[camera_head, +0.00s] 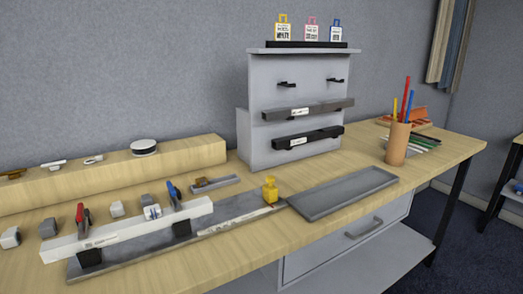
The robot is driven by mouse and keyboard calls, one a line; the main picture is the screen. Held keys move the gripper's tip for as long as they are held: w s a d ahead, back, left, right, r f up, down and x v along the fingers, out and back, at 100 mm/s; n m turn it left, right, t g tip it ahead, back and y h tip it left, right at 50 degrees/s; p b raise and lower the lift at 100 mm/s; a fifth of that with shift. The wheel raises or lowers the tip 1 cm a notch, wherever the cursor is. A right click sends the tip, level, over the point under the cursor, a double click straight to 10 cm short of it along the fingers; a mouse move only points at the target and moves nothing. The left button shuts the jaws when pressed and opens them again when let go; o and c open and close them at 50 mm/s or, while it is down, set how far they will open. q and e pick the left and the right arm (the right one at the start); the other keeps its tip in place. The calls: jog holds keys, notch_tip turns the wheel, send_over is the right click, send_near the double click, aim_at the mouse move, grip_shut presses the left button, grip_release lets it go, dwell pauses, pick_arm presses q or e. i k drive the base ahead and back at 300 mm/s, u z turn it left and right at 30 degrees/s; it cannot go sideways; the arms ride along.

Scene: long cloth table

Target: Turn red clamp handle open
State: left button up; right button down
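A clamp with a red handle (81,214) stands at the left on the table, at the long white bar (128,231). Its red handle points upward. A similar clamp with a blue handle (173,191) stands further right along the same bar. The white bar sits on black blocks over a long grey base (215,223). The clamps are small in the picture, so I cannot tell how their jaws sit. Neither of my grippers is in view.
A yellow block (270,189) stands on the base's right part. An empty grey tray (342,193) lies to the right. A grey shelf stand (262,150), a wooden riser (120,181) and a pencil cup (397,145) stand behind. Small grey blocks lie around the clamps.

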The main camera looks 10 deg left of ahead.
aim_at(81, 220)
jog(key=z, duration=0.2)
jog(key=k, duration=0.9)
jog(key=u, duration=1.6)
jog(key=i, duration=0.5)
jog(key=u, duration=0.05)
